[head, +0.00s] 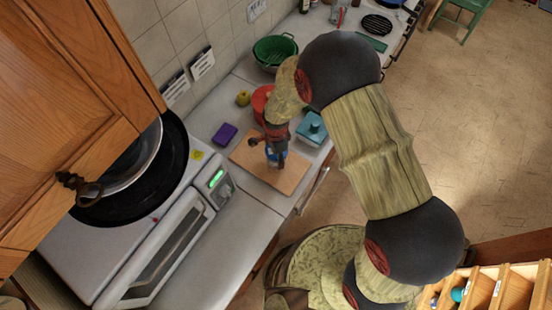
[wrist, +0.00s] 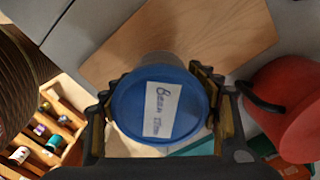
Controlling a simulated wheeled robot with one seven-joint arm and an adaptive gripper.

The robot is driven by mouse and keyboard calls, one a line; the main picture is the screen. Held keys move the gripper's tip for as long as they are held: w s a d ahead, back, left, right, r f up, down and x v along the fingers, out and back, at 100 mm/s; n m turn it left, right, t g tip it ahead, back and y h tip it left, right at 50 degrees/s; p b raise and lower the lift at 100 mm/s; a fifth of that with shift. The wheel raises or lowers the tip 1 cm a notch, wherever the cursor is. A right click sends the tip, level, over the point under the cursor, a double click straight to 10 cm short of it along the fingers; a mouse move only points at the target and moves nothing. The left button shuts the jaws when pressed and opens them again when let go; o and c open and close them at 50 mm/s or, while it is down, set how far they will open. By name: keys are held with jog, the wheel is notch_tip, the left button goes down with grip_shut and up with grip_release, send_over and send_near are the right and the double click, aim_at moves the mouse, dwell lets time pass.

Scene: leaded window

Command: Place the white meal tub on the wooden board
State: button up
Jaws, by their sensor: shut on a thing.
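The meal tub has a blue lid (wrist: 160,105) with a handwritten white label, and a pale body shows just beyond the lid in the wrist view. My gripper (wrist: 162,98) is shut on the tub, one finger on each side. In the head view my gripper (head: 274,148) is over the wooden board (head: 247,160), and only a bit of blue of the tub shows between the fingers. The board also shows behind the tub in the wrist view (wrist: 180,40). I cannot tell whether the tub touches the board.
A red pot (head: 261,99) stands close behind the board, and a teal lidded box (head: 312,128) is at its right. A purple box (head: 225,133) and a yellow fruit (head: 243,98) lie to the left. A white microwave (head: 160,255) stands at the front left.

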jog(key=shift+w+f+p, duration=0.1)
jog(key=shift+f+p, duration=0.3)
jog(key=shift+f, duration=1.2)
jog(key=shift+f, duration=0.1)
jog(key=o, duration=1.5)
jog(key=shift+o, duration=0.5)
notch_tip(320, 180, up, 12)
jog(key=shift+r+b, duration=0.15)
jog(key=shift+b, duration=0.55)
